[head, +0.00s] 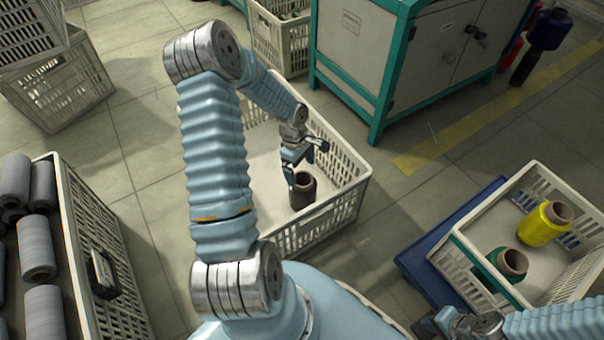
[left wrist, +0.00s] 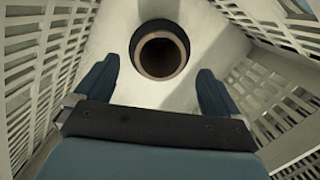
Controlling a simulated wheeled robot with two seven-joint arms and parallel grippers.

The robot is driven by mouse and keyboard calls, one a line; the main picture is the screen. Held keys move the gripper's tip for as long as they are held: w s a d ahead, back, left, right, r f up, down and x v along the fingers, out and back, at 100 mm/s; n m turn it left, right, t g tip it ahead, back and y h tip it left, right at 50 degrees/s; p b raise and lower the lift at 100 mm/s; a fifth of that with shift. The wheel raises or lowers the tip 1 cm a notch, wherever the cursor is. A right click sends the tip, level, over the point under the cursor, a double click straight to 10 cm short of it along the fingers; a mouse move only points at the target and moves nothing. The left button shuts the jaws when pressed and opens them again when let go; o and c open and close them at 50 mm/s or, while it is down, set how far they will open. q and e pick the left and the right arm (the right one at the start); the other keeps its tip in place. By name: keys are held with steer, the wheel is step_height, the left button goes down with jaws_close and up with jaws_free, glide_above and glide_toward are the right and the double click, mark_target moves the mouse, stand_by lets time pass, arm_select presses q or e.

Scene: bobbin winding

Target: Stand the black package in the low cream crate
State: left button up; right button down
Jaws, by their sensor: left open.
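The black package (head: 303,191), a dark spool with a brown tube core, stands upright on the floor of the low cream crate (head: 349,203). In the left wrist view the package (left wrist: 161,52) shows its open top end, and the crate walls (left wrist: 45,70) rise on both sides. My left gripper (head: 293,170) is open inside the crate, just above and beside the package. In the left wrist view its fingers (left wrist: 161,88) are spread apart, with the package beyond them and clear of both. My right gripper (head: 450,322) is at the lower right edge, partly cut off.
Another cream crate (head: 470,262) on a blue base (head: 420,262) holds a yellow spool (head: 546,223) and a green spool (head: 508,264). A crate of grey spools (head: 95,235) stands at left. A grey cabinet (head: 365,60) with teal frame stands behind.

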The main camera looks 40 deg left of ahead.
arm_select(q)
step_height(320, 180, up, 8)
steer(key=a, duration=0.1)
steer(key=shift+p, duration=0.45)
